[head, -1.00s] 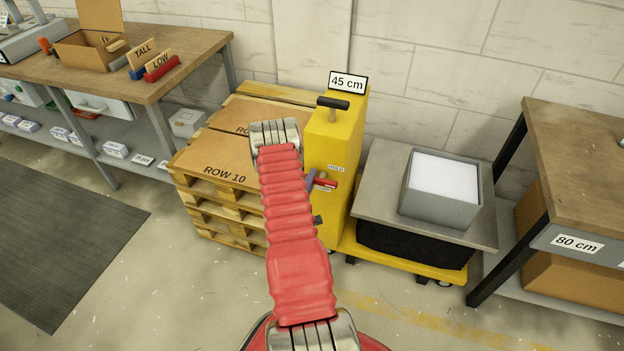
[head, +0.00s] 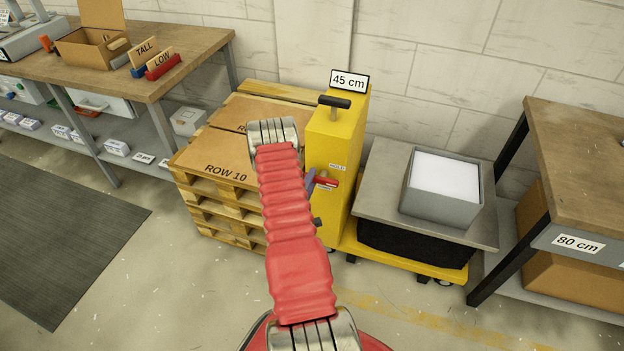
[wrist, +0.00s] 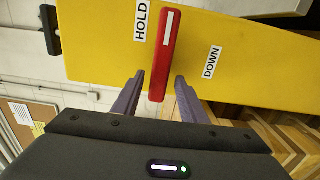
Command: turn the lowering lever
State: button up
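The red lowering lever (head: 327,182) is on the side of the yellow lift column (head: 340,125). In the wrist view the lever (wrist: 165,55) lies between a HOLD label (wrist: 142,22) on its left and a DOWN label (wrist: 212,62) on its right. It points towards my gripper (wrist: 160,78). My gripper is open, with its two purple fingers on either side of the lever's near end. A gap shows between the lever and each finger. In the head view my red-sleeved arm hides most of my gripper (head: 311,182).
A lift table (head: 365,205) carries a grey box of white sheets (head: 440,185) right of the column. A pallet stack with ROW 10 cardboard (head: 215,160) stands close left. A black T-handle (head: 334,102) tops the column. Workbenches stand at both sides.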

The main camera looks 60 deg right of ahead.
jog(key=s+a, duration=0.2)
jog(key=a, duration=1)
jog(key=shift+a, duration=0.2)
